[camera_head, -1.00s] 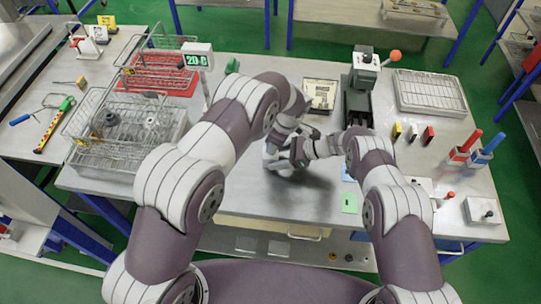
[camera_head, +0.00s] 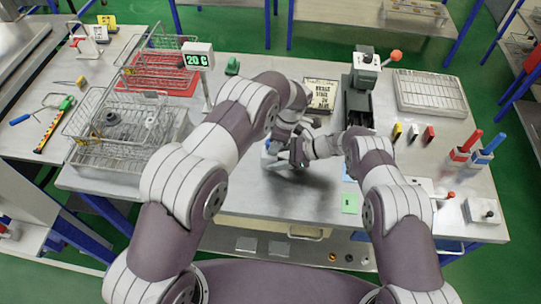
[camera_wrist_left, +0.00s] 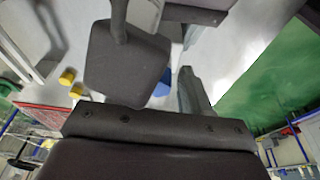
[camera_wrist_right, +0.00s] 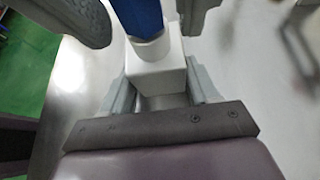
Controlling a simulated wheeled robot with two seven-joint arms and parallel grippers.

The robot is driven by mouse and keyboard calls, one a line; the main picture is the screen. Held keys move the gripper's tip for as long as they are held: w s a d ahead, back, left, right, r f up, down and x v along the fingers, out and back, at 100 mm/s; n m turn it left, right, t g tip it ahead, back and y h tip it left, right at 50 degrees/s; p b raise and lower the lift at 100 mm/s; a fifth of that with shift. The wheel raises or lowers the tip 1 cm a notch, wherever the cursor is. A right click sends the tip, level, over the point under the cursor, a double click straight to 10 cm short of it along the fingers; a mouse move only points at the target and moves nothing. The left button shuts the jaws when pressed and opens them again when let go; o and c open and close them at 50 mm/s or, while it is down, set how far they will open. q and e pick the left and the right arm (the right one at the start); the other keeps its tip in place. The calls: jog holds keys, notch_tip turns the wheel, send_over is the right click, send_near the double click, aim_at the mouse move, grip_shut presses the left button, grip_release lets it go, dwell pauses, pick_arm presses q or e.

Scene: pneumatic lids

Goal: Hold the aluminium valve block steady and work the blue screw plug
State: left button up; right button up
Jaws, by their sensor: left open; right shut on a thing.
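The aluminium valve block (camera_wrist_right: 158,75) is a pale box between the jaws of my right gripper (camera_wrist_right: 160,90), which is shut on it. The blue screw plug (camera_wrist_right: 138,18) stands up from the block on a pale round collar; its top is cut off by the frame edge. In the head view a bit of blue plug (camera_head: 267,144) shows beside my grippers, and the block is mostly hidden. My left gripper (camera_head: 288,130) is open, close to the plug. In the left wrist view a blue patch shows near its jaws, partly behind a dark part; contact is unclear.
A wire basket (camera_head: 125,130) stands at the left of the table, beside a display post (camera_head: 197,60). A wire rack (camera_head: 430,92) lies back right. The front table around the green card (camera_head: 349,202) is fairly clear.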

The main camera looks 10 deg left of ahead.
pick_arm(q)
jog(key=m, duration=0.2)
jog(key=m+t, duration=0.1)
jog(key=m, duration=0.2)
jog(key=s+m, duration=0.1)
jog(key=m, duration=0.1)
jog(key=shift+s+a+m+t+h, duration=0.1)
jog(key=shift+a+m+t+h, duration=0.05)
jog(key=shift+m+t+h, duration=0.2)
jog(key=m, duration=0.3)
jog(key=m+h, duration=0.1)
jog(key=m, duration=0.1)
jog(key=shift+s+a+m+t, duration=0.15)
jog(key=shift+a+m+t, duration=0.1)
jog(key=shift+a+t, duration=0.1)
jog(key=m, duration=0.2)
jog(key=shift+a+m+h, duration=0.15)
jog(key=shift+m+h, duration=0.15)
jog(key=shift+h, duration=0.05)
jog(key=m, duration=0.2)
jog(key=m+h, duration=0.1)
jog(key=m, duration=0.1)
jog(key=a+m, duration=0.1)
jog(key=m, duration=0.2)
jog(key=shift+h, duration=0.3)
jog(key=shift+m, duration=0.5)
